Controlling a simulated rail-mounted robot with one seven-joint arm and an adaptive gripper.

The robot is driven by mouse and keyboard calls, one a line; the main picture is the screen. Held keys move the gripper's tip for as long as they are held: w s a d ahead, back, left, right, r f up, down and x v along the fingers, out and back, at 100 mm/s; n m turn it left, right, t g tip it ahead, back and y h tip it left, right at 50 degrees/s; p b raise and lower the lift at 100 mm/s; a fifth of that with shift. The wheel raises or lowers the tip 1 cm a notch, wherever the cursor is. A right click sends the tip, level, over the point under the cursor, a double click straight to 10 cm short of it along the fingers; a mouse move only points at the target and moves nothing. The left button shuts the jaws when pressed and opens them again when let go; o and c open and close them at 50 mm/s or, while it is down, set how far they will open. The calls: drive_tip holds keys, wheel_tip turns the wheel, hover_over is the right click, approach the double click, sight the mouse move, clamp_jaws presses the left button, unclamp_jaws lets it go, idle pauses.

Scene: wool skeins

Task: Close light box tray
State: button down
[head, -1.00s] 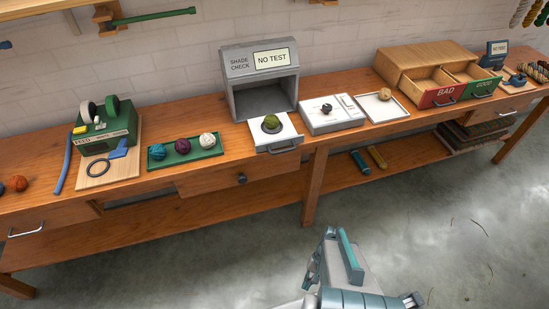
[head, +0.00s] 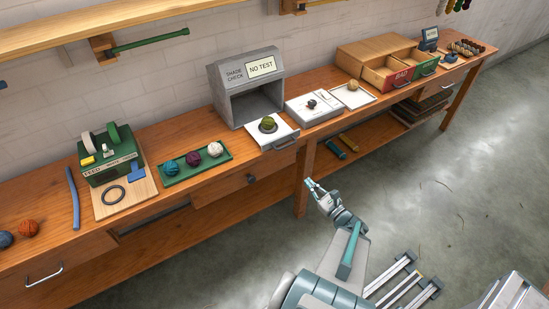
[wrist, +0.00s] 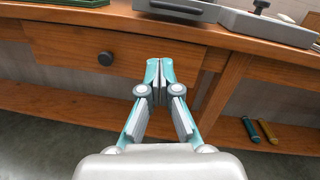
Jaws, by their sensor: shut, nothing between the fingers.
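The light box (head: 246,88) is a grey hooded box marked "SHADE CHECK" and "NO TEST" on the workbench. A green wool ball (head: 267,124) sits on a dark round spot on the tray. In the wrist view the tray's handle (wrist: 177,7) shows at the top edge. My gripper (head: 309,182) is shut and empty, in front of the bench and below the tray, apart from it. In the wrist view my fingertips (wrist: 160,66) meet below the handle.
A green tray (head: 194,163) with wool balls lies left of the light box. A white scale (head: 314,107) stands close on its right. A closed drawer with a dark knob (head: 251,178) is under the bench top.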

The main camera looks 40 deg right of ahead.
drive_tip(key=w+d+r+m+p, duration=0.1)
drive_tip(key=w+r+p, duration=0.1)
drive_tip(key=w, duration=0.4)
drive_tip(key=w+d+r+m+t+h+p, duration=0.1)
drive_tip(key=w+r+m+p, duration=0.1)
drive_tip(key=w+p, duration=0.2)
drive_tip(key=w, duration=0.3)
drive_tip(key=shift+w+r+h, duration=0.2)
drive_tip(key=shift+w+h, duration=0.1)
